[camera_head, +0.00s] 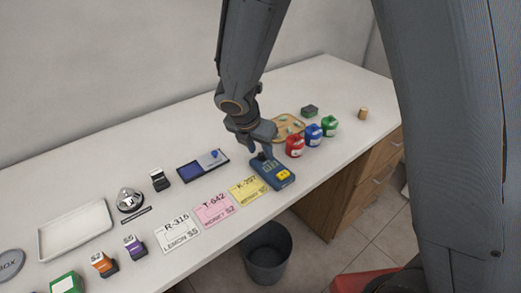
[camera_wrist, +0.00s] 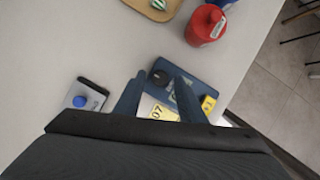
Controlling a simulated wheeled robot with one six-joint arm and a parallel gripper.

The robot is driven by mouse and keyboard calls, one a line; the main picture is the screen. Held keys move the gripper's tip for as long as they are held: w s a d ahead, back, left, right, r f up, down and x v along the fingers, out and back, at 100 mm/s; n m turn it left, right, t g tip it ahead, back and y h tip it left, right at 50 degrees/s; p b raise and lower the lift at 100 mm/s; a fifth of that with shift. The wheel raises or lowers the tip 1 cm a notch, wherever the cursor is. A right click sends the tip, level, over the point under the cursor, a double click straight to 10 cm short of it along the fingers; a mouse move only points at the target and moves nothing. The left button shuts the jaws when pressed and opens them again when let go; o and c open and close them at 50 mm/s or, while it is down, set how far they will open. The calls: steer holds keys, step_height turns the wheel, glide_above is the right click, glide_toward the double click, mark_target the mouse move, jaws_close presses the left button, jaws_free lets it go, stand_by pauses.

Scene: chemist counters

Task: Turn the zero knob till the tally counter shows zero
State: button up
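The blue tally counter (camera_head: 284,184) lies on the white counter, with a yellow button on its near end. Its display is too small and partly covered to read. In the wrist view the counter's blue body (camera_wrist: 190,70) shows with a round black knob (camera_wrist: 161,77) on it. My gripper (camera_head: 262,150) points down over the far end of the tally counter. In the wrist view my gripper (camera_wrist: 159,74) has its fingers apart, with the knob appearing between the fingertips. Whether the fingers touch the knob cannot be told.
Red (camera_head: 295,146), blue (camera_head: 313,133) and green (camera_head: 330,126) jars stand right of the counter, near a wooden tray (camera_head: 290,122). A yellow card (camera_head: 249,190) and an ink pad (camera_head: 194,171) lie to the left. The counter's front edge is close.

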steer(key=shift+w+d+f, duration=0.1)
steer(key=shift+w+f, duration=0.05)
steer(key=shift+f, duration=0.15)
jaws_close()
steer(key=shift+m, duration=0.3)
